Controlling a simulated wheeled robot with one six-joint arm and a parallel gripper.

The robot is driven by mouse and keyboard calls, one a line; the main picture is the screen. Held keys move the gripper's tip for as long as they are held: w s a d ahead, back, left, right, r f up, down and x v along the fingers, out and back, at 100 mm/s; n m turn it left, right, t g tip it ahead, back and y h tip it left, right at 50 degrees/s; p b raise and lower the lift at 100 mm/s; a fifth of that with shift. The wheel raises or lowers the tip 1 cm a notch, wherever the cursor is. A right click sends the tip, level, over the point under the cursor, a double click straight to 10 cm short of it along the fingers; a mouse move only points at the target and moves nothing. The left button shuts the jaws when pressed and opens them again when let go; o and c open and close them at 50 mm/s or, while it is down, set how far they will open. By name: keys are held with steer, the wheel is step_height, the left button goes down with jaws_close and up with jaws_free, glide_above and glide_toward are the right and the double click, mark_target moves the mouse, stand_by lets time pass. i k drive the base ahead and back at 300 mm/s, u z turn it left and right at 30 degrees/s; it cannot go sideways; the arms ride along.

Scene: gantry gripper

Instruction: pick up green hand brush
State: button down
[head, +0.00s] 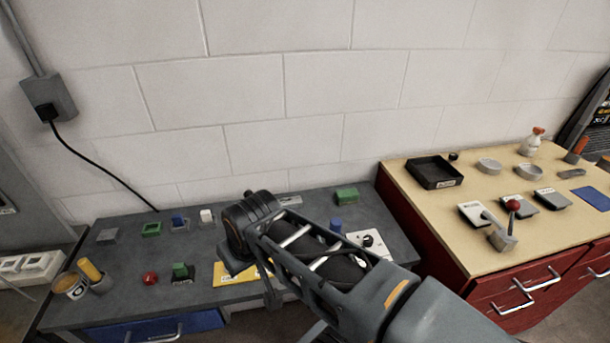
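No object can be clearly made out as a green hand brush. Several small green things lie on the dark grey bench (120,295). A green piece (180,270) with a dark base is near the front left. A green square frame-like piece (151,229) is farther back. A green block (347,196) lies at the back right. Which of these, if any, is the brush cannot be told at this size. My arm reaches over the bench from the lower right. My gripper's fingers do not show, and the arm hides part of the bench.
The bench also holds a red ball (150,279), a yellow sheet (228,274), a white cube (206,215) and a tin (71,286) at the left. A wooden-topped red cabinet (430,215) stands right, with a black tray (434,173) and a red-knobbed lever (513,205).

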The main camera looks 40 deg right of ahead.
mark_target(347, 196)
steer(key=z, duration=1.6)
